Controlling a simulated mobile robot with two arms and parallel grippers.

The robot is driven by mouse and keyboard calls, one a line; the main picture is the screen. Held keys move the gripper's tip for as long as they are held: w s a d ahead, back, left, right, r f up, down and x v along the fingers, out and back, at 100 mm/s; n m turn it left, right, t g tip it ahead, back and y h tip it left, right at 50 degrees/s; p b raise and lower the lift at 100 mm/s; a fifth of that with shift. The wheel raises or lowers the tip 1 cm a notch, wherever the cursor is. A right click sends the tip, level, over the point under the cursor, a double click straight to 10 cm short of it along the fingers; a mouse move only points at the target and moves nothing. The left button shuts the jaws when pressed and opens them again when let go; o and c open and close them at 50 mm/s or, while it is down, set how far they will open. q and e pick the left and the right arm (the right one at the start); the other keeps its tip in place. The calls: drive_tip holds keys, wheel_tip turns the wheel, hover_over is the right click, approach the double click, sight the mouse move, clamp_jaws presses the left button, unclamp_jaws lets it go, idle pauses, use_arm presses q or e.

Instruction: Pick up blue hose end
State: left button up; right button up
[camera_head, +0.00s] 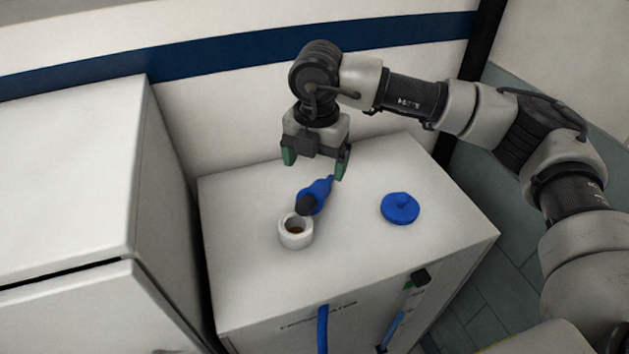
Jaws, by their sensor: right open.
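The blue hose end (319,192) lies on the white cabinet top (245,272), with a dark tip pointing toward a white ring-shaped port (295,237). The dark tip overlaps the port's rim in the picture; I cannot tell whether they touch. My right gripper (315,170) points down with its green-tipped fingers apart, just behind and above the hose end. Nothing is between its fingers that I can make out. My left gripper is not in view.
A round blue cap (400,208) lies on the cabinet top to the right. A blue hose (322,328) and a dark-topped blue tube (400,305) are on the cabinet's front. A taller white cabinet (70,180) stands at the left. A wall with a blue stripe is behind.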

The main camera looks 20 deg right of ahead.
sight(314, 189)
drive_tip(key=f, duration=0.3)
drive_tip(key=shift+s+f+p, duration=0.25)
drive_tip(key=shift+p, duration=0.15)
drive_tip(key=f, duration=0.1)
drive_tip(key=f+p, duration=0.1)
drive_tip(key=f, duration=0.1)
drive_tip(key=f+p, duration=0.1)
drive_tip(key=f, duration=0.1)
drive_tip(key=shift+w+a, duration=0.1)
drive_tip(key=shift+w, duration=0.25)
drive_tip(key=shift+f+p, duration=0.3)
drive_tip(key=shift+p, duration=0.05)
drive_tip(key=shift+f, duration=0.15)
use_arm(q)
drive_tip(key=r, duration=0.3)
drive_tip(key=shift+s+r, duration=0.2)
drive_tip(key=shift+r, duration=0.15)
use_arm(e)
drive_tip(key=c, duration=1.1)
drive_tip(key=shift+c, duration=0.3)
